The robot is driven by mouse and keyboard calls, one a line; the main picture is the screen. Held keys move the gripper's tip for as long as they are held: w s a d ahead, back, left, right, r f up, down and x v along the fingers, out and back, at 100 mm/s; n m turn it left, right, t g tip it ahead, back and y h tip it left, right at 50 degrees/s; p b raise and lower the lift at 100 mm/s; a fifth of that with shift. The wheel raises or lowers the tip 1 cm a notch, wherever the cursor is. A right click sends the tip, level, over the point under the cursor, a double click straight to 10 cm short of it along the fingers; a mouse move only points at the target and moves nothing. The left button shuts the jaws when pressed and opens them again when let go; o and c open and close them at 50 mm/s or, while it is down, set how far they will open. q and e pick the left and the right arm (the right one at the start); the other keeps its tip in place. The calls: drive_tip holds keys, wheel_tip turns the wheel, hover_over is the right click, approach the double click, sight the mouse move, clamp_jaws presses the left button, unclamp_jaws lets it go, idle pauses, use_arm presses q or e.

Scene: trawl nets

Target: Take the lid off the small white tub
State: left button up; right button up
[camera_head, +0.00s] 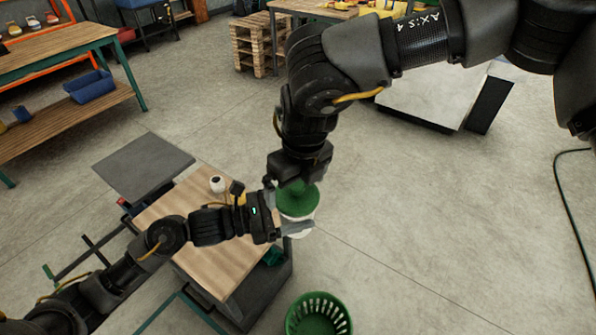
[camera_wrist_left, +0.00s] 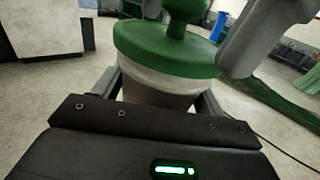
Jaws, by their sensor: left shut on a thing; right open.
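The small white tub (camera_head: 306,214) has a green lid (camera_head: 298,200) with a knob on top. My left gripper (camera_head: 287,208) is shut around the tub's side and holds it upright beyond the right edge of the wooden-topped cart. In the left wrist view the tub (camera_wrist_left: 165,82) sits between the left fingers, and the lid (camera_wrist_left: 165,55) is on it. My right gripper (camera_head: 299,178) is above the lid, close to the knob. One grey right finger (camera_wrist_left: 262,38) shows beside the knob in the left wrist view. The other right finger is hidden.
The cart top (camera_head: 215,255) carries a small white round object (camera_head: 217,184) and has bare wood in front. A green basket (camera_head: 319,315) stands on the floor below. A workbench with a blue bin (camera_head: 89,86) is at left. Open floor lies to the right.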

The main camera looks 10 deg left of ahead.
drive_tip(key=shift+f, duration=0.3)
drive_tip(key=c, duration=0.9)
drive_tip(key=shift+r, duration=0.25)
drive_tip(key=shift+r, duration=0.9)
drive_tip(key=shift+r, duration=0.1)
